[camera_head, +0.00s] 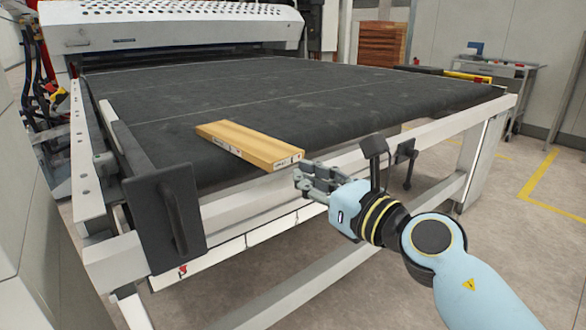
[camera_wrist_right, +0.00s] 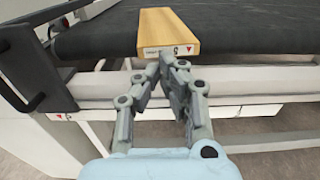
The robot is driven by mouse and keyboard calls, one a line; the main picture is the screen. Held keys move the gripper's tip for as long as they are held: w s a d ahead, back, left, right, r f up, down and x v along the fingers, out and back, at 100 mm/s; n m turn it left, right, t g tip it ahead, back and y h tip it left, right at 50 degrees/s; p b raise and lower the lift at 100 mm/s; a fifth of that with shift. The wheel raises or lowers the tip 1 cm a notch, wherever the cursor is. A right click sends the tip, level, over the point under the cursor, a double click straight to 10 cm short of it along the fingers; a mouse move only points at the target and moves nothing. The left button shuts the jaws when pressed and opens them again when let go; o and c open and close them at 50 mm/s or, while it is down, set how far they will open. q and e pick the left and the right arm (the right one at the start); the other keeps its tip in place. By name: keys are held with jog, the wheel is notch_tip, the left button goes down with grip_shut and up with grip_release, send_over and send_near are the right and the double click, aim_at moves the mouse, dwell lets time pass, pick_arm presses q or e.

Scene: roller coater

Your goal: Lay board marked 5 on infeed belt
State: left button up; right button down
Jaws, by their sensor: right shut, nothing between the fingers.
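A yellow wooden board (camera_head: 250,144) lies flat on the black infeed belt (camera_head: 330,105), near its front edge. Its near end overhangs or sits right at the belt's rounded edge. In the right wrist view the board (camera_wrist_right: 168,28) shows a white label with a 5 on its end face. My right gripper (camera_head: 300,178) is just off the board's near end, in front of the belt edge. In the right wrist view its fingers (camera_wrist_right: 165,62) are closed together with nothing between them. The tips are at or very close to the label end; contact cannot be told. My left gripper is not in view.
A dark guard plate with a handle (camera_head: 165,215) stands at the belt's left front corner. A white frame rail (camera_head: 350,165) runs below the belt edge. The perforated machine hood (camera_head: 170,22) is at the back. The belt around the board is clear.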

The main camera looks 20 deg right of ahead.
aim_at(267, 155)
jog(key=shift+x, duration=1.95)
jog(key=x, duration=0.8)
jog(key=shift+f, duration=0.1)
jog(key=shift+d, duration=0.1)
